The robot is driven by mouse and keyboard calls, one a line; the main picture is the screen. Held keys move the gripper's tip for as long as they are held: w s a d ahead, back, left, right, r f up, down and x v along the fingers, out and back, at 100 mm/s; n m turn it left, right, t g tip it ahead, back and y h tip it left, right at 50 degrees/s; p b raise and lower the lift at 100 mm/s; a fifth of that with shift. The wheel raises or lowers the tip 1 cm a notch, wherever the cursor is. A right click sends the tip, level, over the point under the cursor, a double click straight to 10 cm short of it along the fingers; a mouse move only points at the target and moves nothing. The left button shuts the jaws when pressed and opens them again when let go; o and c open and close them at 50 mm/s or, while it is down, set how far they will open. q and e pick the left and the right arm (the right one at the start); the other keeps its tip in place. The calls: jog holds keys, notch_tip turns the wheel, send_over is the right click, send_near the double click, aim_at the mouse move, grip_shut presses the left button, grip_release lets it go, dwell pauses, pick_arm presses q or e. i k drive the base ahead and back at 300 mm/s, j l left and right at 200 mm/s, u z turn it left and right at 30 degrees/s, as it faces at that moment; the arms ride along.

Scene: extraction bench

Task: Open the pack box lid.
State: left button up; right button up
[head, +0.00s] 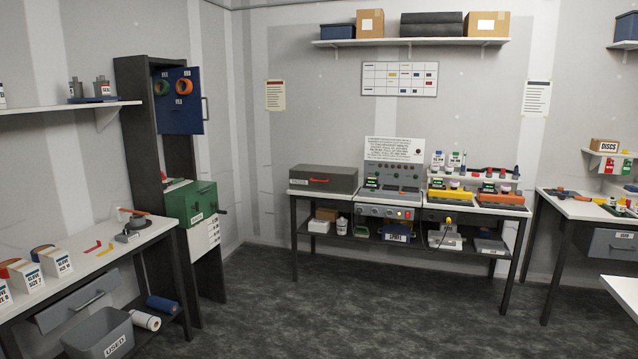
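A dark grey box (323,181) with a flat lid stands on the left end of the far bench. It has a red handle on its front and a small label too small to read. Its lid looks shut. It may be the pack box, but I cannot read this from the label. Neither of my grippers is in the head view.
The far bench (290,196) also carries a grey control panel (388,180) right of the box and yellow and orange units. A left bench (85,268) holds glove boxes, with a green box (190,203) behind it. The dark floor (300,310) between is clear.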

aim_at(336, 178)
jog(key=i+z, duration=0.15)
jog(key=i, duration=5.1)
jog(key=i+l+u, duration=0.1)
jog(key=u, duration=0.3)
